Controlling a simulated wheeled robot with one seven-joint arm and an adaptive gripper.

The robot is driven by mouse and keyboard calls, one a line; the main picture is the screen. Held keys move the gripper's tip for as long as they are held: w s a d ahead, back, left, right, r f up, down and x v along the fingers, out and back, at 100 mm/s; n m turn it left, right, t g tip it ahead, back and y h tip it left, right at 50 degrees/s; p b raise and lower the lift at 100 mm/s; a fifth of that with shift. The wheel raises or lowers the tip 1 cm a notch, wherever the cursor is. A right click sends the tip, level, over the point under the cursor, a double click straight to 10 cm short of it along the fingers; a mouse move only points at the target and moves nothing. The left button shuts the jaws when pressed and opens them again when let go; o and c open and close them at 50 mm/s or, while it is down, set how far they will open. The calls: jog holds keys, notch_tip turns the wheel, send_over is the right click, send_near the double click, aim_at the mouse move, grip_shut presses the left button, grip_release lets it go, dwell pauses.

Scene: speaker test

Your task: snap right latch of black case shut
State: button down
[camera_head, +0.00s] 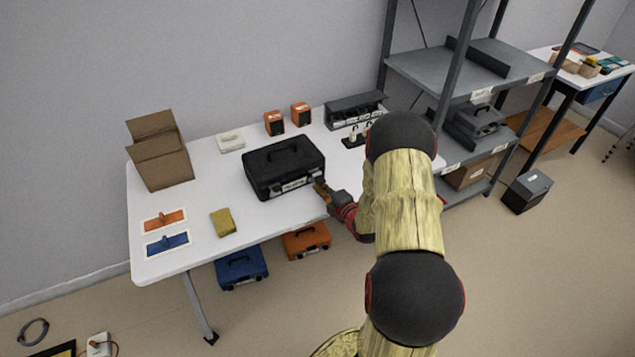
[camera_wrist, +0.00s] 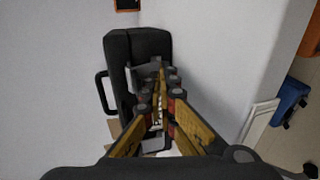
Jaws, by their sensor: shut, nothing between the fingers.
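The black case (camera_head: 284,163) stands on the white table with its lid down, a handle on top and a pale label on its front. My gripper (camera_head: 319,186) is at the right end of the case's front, shut and empty. In the wrist view the fingers (camera_wrist: 160,72) come together over the case (camera_wrist: 118,48), whose handle (camera_wrist: 103,92) sticks out to the left. The right latch cannot be made out behind the fingers. I cannot tell whether the fingertips touch the case.
The white table (camera_head: 190,250) holds a cardboard box (camera_head: 160,160), a yellow sponge-like block (camera_head: 222,222), orange and blue floats, and two orange speakers at the back. A blue case (camera_head: 241,267) and an orange case (camera_head: 306,240) are below the table's front edge. Grey shelving stands right.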

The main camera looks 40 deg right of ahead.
jog(key=shift+w+d+r, duration=0.1)
jog(key=shift+w+r, duration=0.1)
jog(key=shift+w, duration=0.45)
dwell(0.4)
jog(key=shift+s+f+b+v, duration=0.1)
jog(key=shift+f+v, duration=0.2)
jog(key=shift+v, duration=0.85)
jog(key=shift+s+f+b+v, duration=0.15)
jog(key=shift+f+v, duration=0.1)
jog(key=shift+v, duration=0.9)
jog(key=shift+w+f+b+v, duration=0.1)
jog(key=shift+f+v, duration=0.2)
jog(key=shift+v, duration=0.85)
